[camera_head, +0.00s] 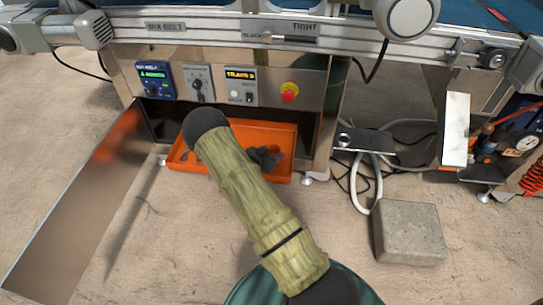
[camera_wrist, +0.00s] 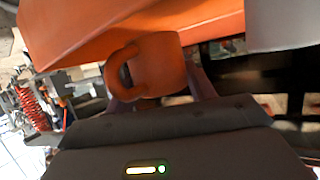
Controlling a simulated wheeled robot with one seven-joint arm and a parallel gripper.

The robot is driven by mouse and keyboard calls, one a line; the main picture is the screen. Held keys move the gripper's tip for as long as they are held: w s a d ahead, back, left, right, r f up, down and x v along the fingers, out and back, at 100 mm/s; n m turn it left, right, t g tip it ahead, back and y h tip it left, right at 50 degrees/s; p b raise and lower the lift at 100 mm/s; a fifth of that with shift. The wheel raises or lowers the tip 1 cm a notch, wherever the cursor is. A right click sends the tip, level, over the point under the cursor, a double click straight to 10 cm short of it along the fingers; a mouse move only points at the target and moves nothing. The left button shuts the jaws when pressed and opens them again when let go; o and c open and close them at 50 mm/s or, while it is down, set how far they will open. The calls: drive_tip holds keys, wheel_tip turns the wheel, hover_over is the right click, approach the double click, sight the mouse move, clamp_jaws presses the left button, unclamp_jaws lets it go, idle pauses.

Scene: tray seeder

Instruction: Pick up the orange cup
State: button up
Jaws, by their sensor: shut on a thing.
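The orange cup (camera_wrist: 160,62) shows in the wrist view just beyond my gripper, its loop handle toward the left. My gripper (camera_wrist: 156,88) is shut on the cup, with one finger on each side of it. The large orange tray (camera_wrist: 95,28) fills the upper part of the wrist view, right behind the cup. I cannot tell whether the cup touches it. In the head view the orange tray (camera_head: 283,133) lies under the machine's control panel. My arm covers its middle there, and I cannot make out the cup.
The control panel (camera_head: 225,84) with a red stop button (camera_head: 289,92) stands above the tray. An open metal door (camera_head: 85,195) is at the left. A stone block (camera_head: 409,232) and loose cables (camera_head: 372,180) lie at the right. The floor in front is mostly clear.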

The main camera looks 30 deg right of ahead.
wheel_tip(320, 180, up, 6)
drive_tip(key=p, duration=0.2)
drive_tip(key=shift+r+p, duration=0.2)
drive_tip(key=shift+p, duration=0.1)
